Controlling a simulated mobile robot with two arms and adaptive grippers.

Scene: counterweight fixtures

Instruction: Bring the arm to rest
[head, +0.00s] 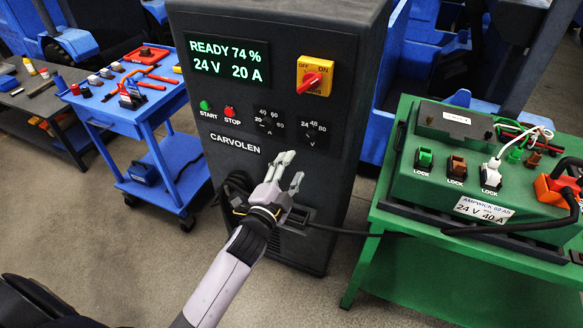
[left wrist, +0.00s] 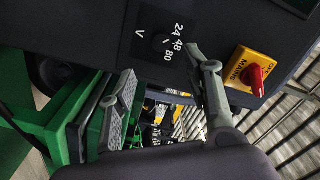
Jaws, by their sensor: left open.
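My left gripper (head: 292,170) is in front of the lower front panel of the dark charger cabinet (head: 325,125). Its fingers are apart with nothing between them. In the left wrist view the open fingers (left wrist: 162,68) show against the cabinet front, near the voltage dial (left wrist: 160,39) and the yellow mains switch (left wrist: 244,73) with its red handle. I cannot tell whether a finger touches the panel. The cabinet's display (head: 229,61) reads READY 74 %, 24 V, 20 A. My right gripper is not in view.
A green bench (head: 425,262) at the right bears a green battery box (head: 440,186) with cables and LOCK connectors. A blue cart (head: 130,118) with tools stands at the left. A black cable (head: 350,231) runs from the cabinet toward the bench. Open floor (head: 120,245) lies front left.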

